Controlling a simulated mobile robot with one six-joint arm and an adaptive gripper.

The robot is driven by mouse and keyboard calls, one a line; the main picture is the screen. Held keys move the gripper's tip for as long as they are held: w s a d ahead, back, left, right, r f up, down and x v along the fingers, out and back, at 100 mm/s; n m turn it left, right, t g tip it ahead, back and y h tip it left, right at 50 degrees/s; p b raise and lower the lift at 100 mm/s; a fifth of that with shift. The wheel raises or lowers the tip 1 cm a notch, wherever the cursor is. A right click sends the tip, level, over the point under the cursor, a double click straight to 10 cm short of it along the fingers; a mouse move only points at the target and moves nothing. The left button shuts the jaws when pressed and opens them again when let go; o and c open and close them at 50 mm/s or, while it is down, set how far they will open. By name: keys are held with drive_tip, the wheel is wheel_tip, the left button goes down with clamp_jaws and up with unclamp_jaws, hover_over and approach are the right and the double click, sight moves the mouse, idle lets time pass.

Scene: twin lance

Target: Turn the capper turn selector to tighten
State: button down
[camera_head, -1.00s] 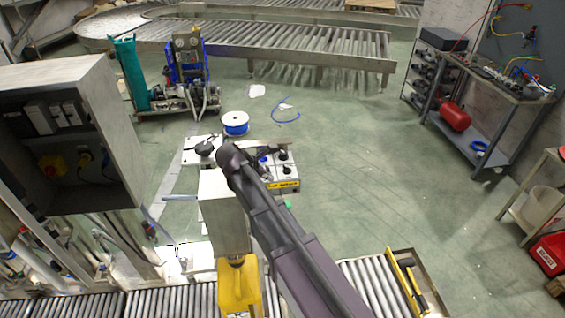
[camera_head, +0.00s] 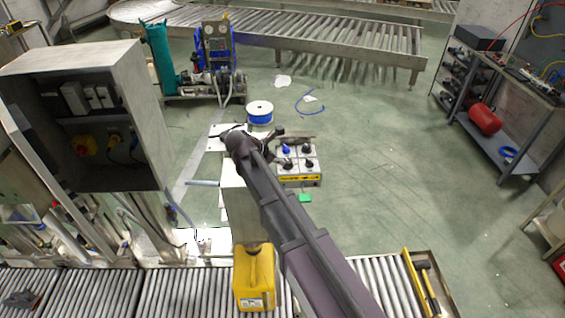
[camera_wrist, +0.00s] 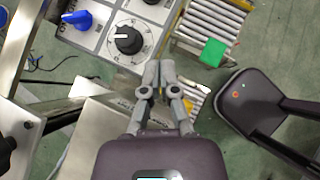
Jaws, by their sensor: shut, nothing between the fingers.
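A grey control box (camera_head: 297,176) with a yellow front label stands right of my arm in the head view. Its top carries a blue pointer knob (camera_head: 286,149) and several black knobs. In the wrist view the blue knob (camera_wrist: 77,19) is at upper left, beside a black dial (camera_wrist: 125,40) with a white scale and pointer. I cannot read the lettering, so I cannot tell which is the turn selector. My gripper (camera_wrist: 159,66) is shut and empty, its tips just below and right of the black dial in the picture. Contact with the box is not visible.
A green block (camera_wrist: 212,52) lies right of the fingertips. A blue-white spool (camera_head: 260,112) is behind. Floor to the right is open.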

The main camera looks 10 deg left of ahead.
sight(307, 163)
drive_tip(key=b+x, duration=0.6)
drive_tip(key=x, duration=0.3)
drive_tip(key=shift+f, duration=0.1)
drive_tip(key=shift+w+d, duration=1.4)
drive_tip(key=shift+d, duration=0.05)
drive_tip(key=shift+w+d+r, duration=0.2)
drive_tip(key=shift+d, duration=0.1)
drive_tip(key=shift+w+a, duration=0.15)
drive_tip(key=shift+w, duration=0.05)
drive_tip(key=shift+w+a, duration=0.3)
drive_tip(key=shift+a, duration=0.2)
